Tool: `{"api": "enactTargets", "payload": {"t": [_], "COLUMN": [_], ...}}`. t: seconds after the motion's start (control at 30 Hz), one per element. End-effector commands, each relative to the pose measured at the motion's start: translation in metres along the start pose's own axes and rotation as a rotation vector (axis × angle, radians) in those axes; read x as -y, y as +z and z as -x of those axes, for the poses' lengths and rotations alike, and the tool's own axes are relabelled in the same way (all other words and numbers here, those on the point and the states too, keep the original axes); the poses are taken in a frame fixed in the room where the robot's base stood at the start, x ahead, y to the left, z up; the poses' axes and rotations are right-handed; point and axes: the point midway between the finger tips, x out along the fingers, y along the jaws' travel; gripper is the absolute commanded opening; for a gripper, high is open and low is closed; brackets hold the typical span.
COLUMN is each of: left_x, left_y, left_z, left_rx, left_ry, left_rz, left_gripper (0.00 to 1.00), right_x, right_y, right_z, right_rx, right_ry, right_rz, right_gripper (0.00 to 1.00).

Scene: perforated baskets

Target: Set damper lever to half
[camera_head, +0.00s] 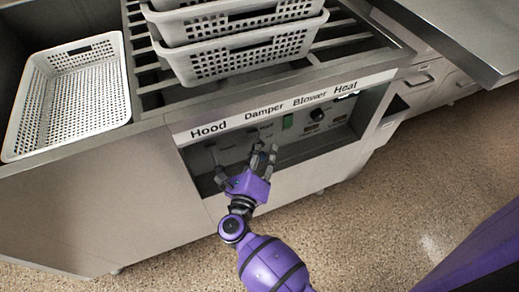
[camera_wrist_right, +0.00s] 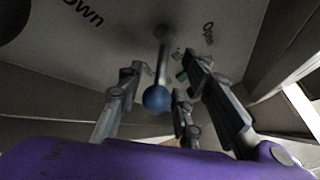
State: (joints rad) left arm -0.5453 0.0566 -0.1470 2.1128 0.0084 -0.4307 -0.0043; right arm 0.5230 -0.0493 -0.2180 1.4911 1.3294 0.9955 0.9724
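The control panel (camera_head: 300,142) is set back under a strip lettered Hood, Damper, Blower, Heat. My right gripper (camera_head: 262,158) reaches into the recess below the Damper label, its fingers pointing at the panel. In the wrist view, a lever with a blue ball end (camera_wrist_right: 157,98) stands out from the panel near the lettering "Open". My right gripper (camera_wrist_right: 160,95) is open, with fingers on both sides of the blue ball and visible gaps between. In the head view the lever is hard to make out behind the fingers. My left gripper is not in view.
A green switch (camera_head: 288,121) and a black knob (camera_head: 318,115) sit on the panel, right of my gripper. A dark round shape (camera_wrist_right: 10,20) shows at the wrist view's upper left.

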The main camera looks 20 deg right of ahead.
Motion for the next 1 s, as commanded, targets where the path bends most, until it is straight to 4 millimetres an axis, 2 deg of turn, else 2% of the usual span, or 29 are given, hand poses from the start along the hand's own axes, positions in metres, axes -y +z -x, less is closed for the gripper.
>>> {"api": "enactTargets", "payload": {"t": [0.17, 0.4, 0.43, 1.0], "left_x": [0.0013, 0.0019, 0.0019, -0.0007], "left_y": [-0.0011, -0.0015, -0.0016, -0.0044], "left_z": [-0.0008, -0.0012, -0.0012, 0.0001], "left_rx": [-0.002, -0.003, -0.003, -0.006], "left_ry": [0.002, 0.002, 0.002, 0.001], "left_rz": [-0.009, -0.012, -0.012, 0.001], "left_gripper": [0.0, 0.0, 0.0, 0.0], "right_x": [0.0, 0.0002, 0.0003, 0.0032], "right_y": [0.0, 0.0, -0.0001, -0.0005], "right_z": [0.0, 0.0, 0.0, -0.0014], "right_rx": [0.0, 0.0, 0.0, -0.003], "right_ry": [0.0, -0.001, -0.001, -0.001], "right_rz": [0.001, 0.001, 0.001, 0.003], "right_gripper": [0.33, 0.02, 0.0, 0.0]}}
